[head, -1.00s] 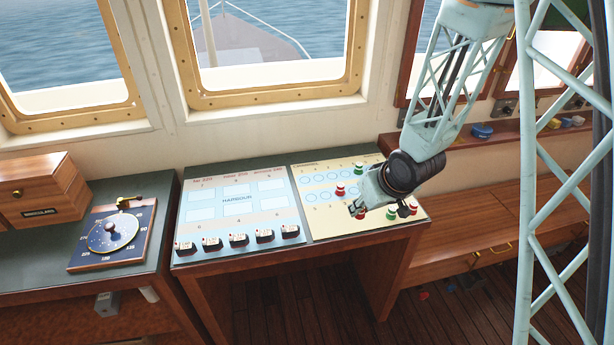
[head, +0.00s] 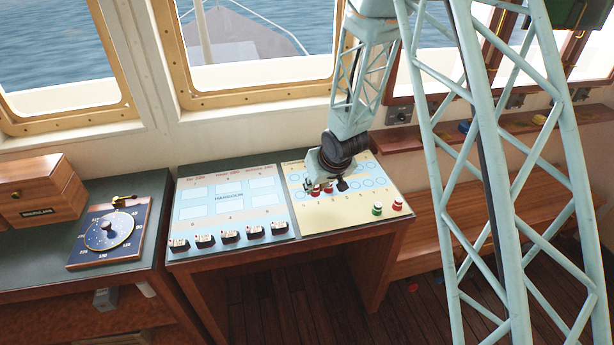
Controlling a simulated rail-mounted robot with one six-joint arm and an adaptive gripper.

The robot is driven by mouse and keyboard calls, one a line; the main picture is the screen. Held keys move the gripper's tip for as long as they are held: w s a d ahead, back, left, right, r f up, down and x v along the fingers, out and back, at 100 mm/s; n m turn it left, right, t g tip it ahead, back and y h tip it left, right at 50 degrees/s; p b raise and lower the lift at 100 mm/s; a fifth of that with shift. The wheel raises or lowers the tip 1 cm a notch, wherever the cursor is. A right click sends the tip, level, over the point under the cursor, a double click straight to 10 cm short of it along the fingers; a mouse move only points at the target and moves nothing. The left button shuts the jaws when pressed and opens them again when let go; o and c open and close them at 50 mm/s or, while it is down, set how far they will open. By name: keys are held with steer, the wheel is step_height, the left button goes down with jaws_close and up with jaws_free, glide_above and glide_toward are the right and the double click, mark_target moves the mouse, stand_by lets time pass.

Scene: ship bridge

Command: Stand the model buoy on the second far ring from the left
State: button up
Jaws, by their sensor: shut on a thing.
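My gripper (head: 311,188) is over the left part of the cream ring panel (head: 345,219), shut on a small red model buoy (head: 316,192). The buoy is low over the panel; I cannot tell whether it touches. Another red buoy (head: 329,188) shows just right of it, partly behind the gripper. A green buoy (head: 377,208) and a red buoy (head: 398,205) stand at the panel's near right. Blue rings (head: 367,183) show at the right of the rows. My gripper and wrist hide most of the left far rings, including the second.
A blue-white harbour panel (head: 232,213) with several black-and-white blocks (head: 230,236) along its near edge lies left. Further left are a dial board (head: 108,232) and a wooden box (head: 42,190). The panel's near middle is clear.

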steer(key=w+a+p, duration=0.1)
steer(key=w+p, duration=0.1)
steer(key=w, duration=0.2)
steer(key=w+a+p, duration=0.1)
steer(key=w+p, duration=0.1)
steer(key=w, duration=0.2)
steer(key=w+a+f+p, duration=0.1)
steer(key=w, duration=0.4)
steer(key=shift+p, duration=0.4)
steer(key=shift+w+a+f+p, duration=0.1)
steer(key=shift+w+p, duration=0.2)
steer(key=shift+w, duration=0.2)
steer(key=shift+w+a+f+p, duration=0.1)
steer(key=shift+w+p, duration=0.2)
steer(key=shift+w, duration=0.2)
steer(key=shift+w, duration=0.1)
steer(key=shift+w+p, duration=0.15)
steer(key=shift+p, duration=0.15)
steer(key=shift+f+b, duration=0.95)
steer(key=shift+f, duration=0.85)
steer(key=shift+f, duration=0.1)
steer(key=shift+o, duration=1.2)
steer(key=o, duration=0.4)
